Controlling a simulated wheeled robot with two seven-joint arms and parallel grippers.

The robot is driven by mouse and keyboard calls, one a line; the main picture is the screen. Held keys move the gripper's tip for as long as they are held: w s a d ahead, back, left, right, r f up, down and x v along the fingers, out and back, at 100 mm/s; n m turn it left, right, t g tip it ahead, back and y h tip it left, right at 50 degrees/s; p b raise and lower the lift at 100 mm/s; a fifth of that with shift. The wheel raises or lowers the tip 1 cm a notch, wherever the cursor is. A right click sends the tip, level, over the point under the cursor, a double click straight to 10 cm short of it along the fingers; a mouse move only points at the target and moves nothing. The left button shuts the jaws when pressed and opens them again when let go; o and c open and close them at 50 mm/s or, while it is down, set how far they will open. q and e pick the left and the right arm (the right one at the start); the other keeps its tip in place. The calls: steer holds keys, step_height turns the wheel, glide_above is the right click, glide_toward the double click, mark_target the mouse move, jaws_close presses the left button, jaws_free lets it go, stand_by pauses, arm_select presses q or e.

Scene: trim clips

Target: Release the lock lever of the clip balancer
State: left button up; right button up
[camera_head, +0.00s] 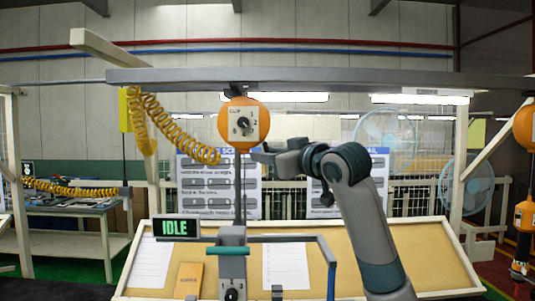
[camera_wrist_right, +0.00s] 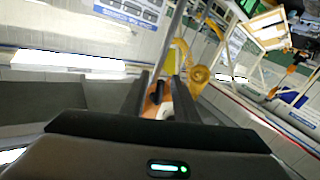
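The clip balancer (camera_head: 250,107) is a round orange housing hanging from the overhead beam. Its pale face plate (camera_head: 235,134) reads "CLIP" and "2" and carries a small black lever (camera_head: 243,123). A grey rod or cable runs down from it to a grey tool (camera_head: 232,262). My right gripper (camera_head: 257,152) is just below and right of the face plate, pointing left. In the right wrist view its two fingers (camera_wrist_right: 158,100) stand apart, with orange and white surface showing between them. Whether they touch anything is unclear. My left gripper is not in view.
A grey beam (camera_head: 330,78) crosses overhead. A yellow coiled hose (camera_head: 180,135) hangs left of the balancer. Below are a tan sloped board (camera_head: 430,260) with papers and an "IDLE" display (camera_head: 176,228). Another orange balancer (camera_head: 525,125) hangs at the far right.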

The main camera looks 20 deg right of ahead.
steer(key=shift+c, duration=0.7)
jaws_close()
steer(key=shift+a+f+m+b, duration=0.15)
steer(key=shift+m+b, duration=0.25)
steer(key=shift+b, duration=0.45)
steer(key=shift+m+t+b, duration=0.3)
steer(key=shift+t+b, duration=0.1)
steer(key=shift+b, duration=0.05)
steer(key=shift+r, duration=0.2)
steer(key=shift+o, duration=0.7)
jaws_free()
